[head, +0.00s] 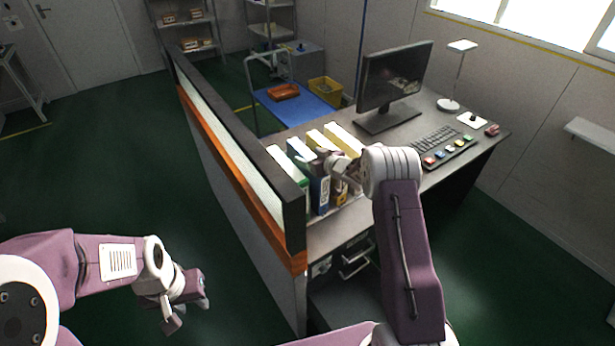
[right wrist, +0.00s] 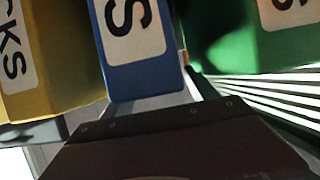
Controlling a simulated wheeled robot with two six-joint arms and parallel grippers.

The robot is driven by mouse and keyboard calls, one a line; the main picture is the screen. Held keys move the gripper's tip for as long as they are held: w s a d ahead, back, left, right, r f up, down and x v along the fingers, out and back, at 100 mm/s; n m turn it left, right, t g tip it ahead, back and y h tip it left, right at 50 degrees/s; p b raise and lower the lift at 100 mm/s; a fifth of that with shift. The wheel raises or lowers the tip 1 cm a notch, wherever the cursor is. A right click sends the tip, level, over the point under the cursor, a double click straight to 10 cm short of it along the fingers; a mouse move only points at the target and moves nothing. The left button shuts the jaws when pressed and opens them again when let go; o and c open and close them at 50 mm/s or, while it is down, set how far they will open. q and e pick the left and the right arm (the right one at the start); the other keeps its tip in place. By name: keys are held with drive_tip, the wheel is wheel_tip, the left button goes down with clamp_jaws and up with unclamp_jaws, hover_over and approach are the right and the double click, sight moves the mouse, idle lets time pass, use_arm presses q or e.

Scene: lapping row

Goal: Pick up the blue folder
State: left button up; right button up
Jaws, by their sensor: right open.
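The blue folder (head: 321,193) stands upright in a row of folders on the desk, its upper part partly covered by my right gripper (head: 332,162). In the right wrist view the blue folder (right wrist: 140,78) fills the upper middle, with its white label facing the camera. My right gripper is open, close in front of the blue folder; I cannot tell whether it touches it. My left gripper (head: 187,308) is open and empty, low over the green floor, far left of the desk.
A green folder (right wrist: 232,40) and a yellow folder (right wrist: 62,75) flank the blue one closely. A partition with an orange band (head: 228,158) runs along the desk's left side. A monitor (head: 393,76), keyboard (head: 434,138) and lamp (head: 461,46) stand farther back on the desk.

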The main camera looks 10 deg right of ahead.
drive_tip(key=shift+w, duration=0.15)
drive_tip(key=c, duration=0.7)
clamp_jaws()
drive_tip(key=shift+r, duration=0.1)
drive_tip(key=shift+r, duration=0.1)
